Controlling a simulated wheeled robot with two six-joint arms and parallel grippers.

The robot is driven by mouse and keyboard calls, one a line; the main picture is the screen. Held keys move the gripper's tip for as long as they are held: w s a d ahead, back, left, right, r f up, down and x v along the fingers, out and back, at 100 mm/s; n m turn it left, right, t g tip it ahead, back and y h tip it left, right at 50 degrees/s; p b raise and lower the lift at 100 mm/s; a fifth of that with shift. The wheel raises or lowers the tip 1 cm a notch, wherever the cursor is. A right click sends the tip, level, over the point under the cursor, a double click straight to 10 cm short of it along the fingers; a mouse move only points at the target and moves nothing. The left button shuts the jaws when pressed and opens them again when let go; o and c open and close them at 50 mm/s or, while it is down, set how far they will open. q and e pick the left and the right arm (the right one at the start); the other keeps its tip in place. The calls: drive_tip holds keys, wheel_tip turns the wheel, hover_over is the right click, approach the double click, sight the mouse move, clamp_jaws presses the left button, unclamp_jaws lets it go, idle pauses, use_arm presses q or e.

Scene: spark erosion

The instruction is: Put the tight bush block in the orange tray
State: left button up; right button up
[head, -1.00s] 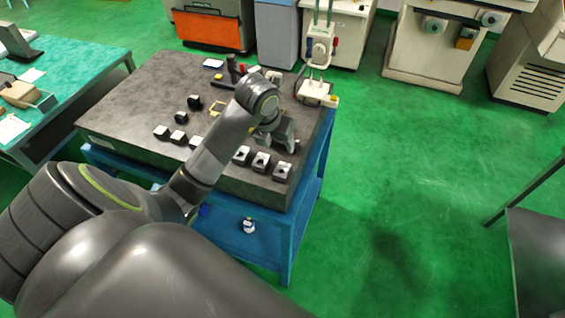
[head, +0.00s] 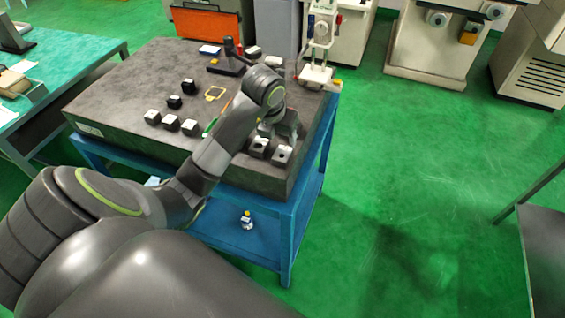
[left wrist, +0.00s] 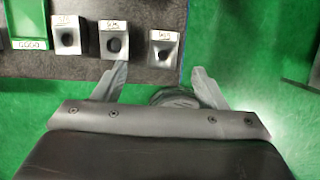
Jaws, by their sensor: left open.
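I cannot read the labels well enough to tell which is the tight bush block. Two of these blocks show in the head view, a nearer right one (head: 282,155) and one beside it (head: 259,147). My left gripper (left wrist: 160,82) is open and empty, its fingertips just short of the middle and right blocks. My right gripper is out of view.
A green tray (left wrist: 28,44) lies left of the blocks in the left wrist view.

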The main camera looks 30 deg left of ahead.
sight(282, 153)
use_arm(q)
drive_tip(key=shift+b+x, duration=1.25)
drive_tip(key=shift+x, duration=0.4)
drive_tip(key=shift+d+f, duration=0.1)
drive_tip(key=shift+f, duration=0.1)
drive_tip(key=x, duration=0.1)
drive_tip(key=p+x, duration=0.2)
drive_tip(key=x, duration=0.1)
drive_tip(key=shift+s+d, duration=0.15)
drive_tip(key=shift+d, duration=0.1)
drive_tip(key=shift+f, duration=0.45)
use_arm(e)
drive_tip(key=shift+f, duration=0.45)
use_arm(q)
drive_tip(key=shift+c, duration=0.2)
drive_tip(key=shift+r, duration=0.1)
clamp_jaws()
